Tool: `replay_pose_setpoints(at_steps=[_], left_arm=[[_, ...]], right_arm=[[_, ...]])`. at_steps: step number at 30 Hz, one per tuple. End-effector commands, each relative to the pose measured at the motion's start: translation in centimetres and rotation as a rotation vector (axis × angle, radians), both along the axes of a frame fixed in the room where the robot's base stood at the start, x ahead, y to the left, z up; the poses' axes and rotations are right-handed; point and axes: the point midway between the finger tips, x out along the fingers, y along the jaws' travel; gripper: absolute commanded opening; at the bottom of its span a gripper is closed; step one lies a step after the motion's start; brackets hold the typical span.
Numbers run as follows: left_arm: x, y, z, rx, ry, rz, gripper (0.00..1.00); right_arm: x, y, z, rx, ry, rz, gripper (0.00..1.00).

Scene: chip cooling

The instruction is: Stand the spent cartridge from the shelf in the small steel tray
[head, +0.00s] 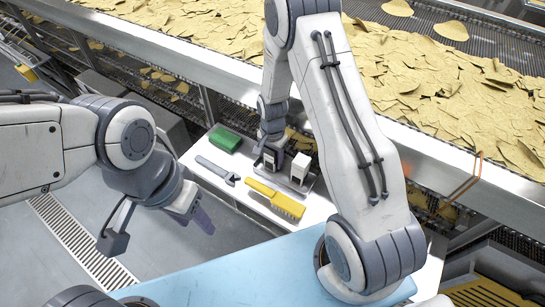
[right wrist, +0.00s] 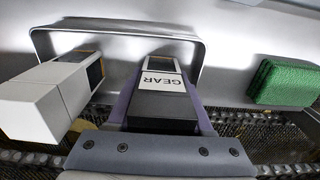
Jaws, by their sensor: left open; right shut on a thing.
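My right gripper (head: 271,158) is shut on a dark cartridge with a white label reading GEAR (right wrist: 162,84), which shows between its purple fingers in the right wrist view. The small steel tray (right wrist: 195,38) has a raised rim that shows behind the cartridge; in the head view the tray (head: 313,183) is partly hidden by my right arm. The cartridge is over or in the tray; I cannot tell whether its base touches. A white block-like cartridge (right wrist: 58,88) stands beside it, also seen in the head view (head: 300,167). My left gripper (head: 200,217) is open and empty, left of the shelf.
The sponge also shows in the right wrist view (right wrist: 284,82). A conveyor full of chips (head: 440,95) runs behind the shelf.

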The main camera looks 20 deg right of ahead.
Motion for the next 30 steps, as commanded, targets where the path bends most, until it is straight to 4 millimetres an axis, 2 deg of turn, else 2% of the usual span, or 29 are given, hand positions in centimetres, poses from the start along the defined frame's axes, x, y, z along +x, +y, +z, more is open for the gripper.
replay_pose_setpoints(at_steps=[8,9,10,11,19,24,30], left_arm=[[0.0,0.0,-0.4,0.000,0.000,0.000,0.50],[0.0,0.0,-0.3,0.000,0.000,0.001,0.50],[0.0,0.0,-0.3,0.000,0.000,0.001,0.50],[0.0,0.0,-0.3,0.000,0.000,0.001,0.50],[0.0,0.0,-0.3,0.000,0.000,0.001,0.50],[0.0,0.0,-0.3,0.000,0.000,0.000,0.50],[0.0,0.0,-1.6,0.000,0.000,0.002,0.50]], right_arm=[[0.0,0.0,-0.4,0.000,0.000,0.000,0.00],[0.0,0.0,-0.3,0.000,0.000,0.000,0.62],[0.0,0.0,-0.3,0.000,0.000,0.000,0.74],[0.0,0.0,-0.3,0.000,0.000,0.000,0.81],[0.0,0.0,-0.3,-0.001,0.001,0.000,0.81],[0.1,0.0,0.5,0.000,-0.001,0.000,0.81],[0.2,0.0,3.5,0.001,-0.007,0.000,0.81]])
